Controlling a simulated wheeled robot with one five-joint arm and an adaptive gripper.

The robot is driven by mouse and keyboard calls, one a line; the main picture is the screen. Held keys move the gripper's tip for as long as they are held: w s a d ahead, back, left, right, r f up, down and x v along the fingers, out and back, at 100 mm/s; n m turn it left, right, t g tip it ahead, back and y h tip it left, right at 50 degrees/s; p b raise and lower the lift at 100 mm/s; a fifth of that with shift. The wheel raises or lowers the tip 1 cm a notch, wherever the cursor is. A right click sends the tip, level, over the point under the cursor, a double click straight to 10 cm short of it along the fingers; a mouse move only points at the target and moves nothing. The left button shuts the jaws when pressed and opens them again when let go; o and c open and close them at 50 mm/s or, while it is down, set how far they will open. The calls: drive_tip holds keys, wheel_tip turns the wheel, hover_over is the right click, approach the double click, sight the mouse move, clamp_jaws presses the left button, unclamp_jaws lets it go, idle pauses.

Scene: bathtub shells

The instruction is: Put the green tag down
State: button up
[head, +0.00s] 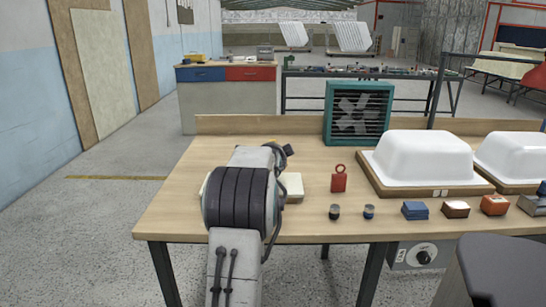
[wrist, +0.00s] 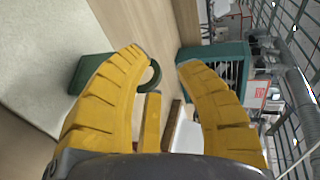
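The green tag (wrist: 88,72) shows in the wrist view, with its ring to the right, partly behind my left yellow finger. In the head view it is hidden behind my arm. My gripper (wrist: 163,62) has its yellow fingers spread, with a clear gap between the tips. The tag's ring shows in that gap, beyond the fingers. A pale surface (wrist: 50,35) lies left of the tag; I cannot tell whether the tag touches it. In the head view a cream block (head: 293,187) on the wooden table (head: 180,205) shows beside my arm, which hides my gripper.
A red tag (head: 339,180) stands to the right of my arm. Two small dark jars (head: 335,212) and several small blocks (head: 415,210) line the front edge. White tub shells (head: 425,157) fill the right. A teal fan (head: 357,112) stands at the back; it shows in the wrist view too.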

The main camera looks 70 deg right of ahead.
drive_tip(key=v, duration=1.2)
drive_tip(key=shift+r, duration=0.15)
drive_tip(key=w+a+f+n+t+y, duration=0.35)
drive_tip(key=w+a+n, duration=0.45)
drive_tip(key=w+a, duration=0.45)
drive_tip(key=w+a+f+n+y, duration=0.25)
drive_tip(key=a+n, duration=0.25)
drive_tip(key=a, duration=0.4)
drive_tip(key=w+a+f+n+y, duration=0.2)
drive_tip(key=a+f+n+y, duration=0.15)
drive_tip(key=a, duration=0.55)
drive_tip(key=s+a+f+n+g+y, duration=0.1)
drive_tip(key=s+a+f+n, duration=0.1)
drive_tip(key=s+a+n, duration=0.2)
drive_tip(key=s+a+f+n+g+y, duration=0.2)
drive_tip(key=s+a+n, duration=0.2)
drive_tip(key=a+n, duration=0.3)
drive_tip(key=s+a+f+n+g+y, duration=0.1)
drive_tip(key=s+a+n, duration=0.3)
drive_tip(key=a, duration=0.8)
drive_tip(key=shift+s+a+f+n, duration=0.15)
drive_tip(key=shift+a+f+n, duration=0.05)
drive_tip(key=shift+f+n, duration=0.75)
drive_tip(key=shift+r+p, duration=0.2)
drive_tip(key=shift+p, duration=0.15)
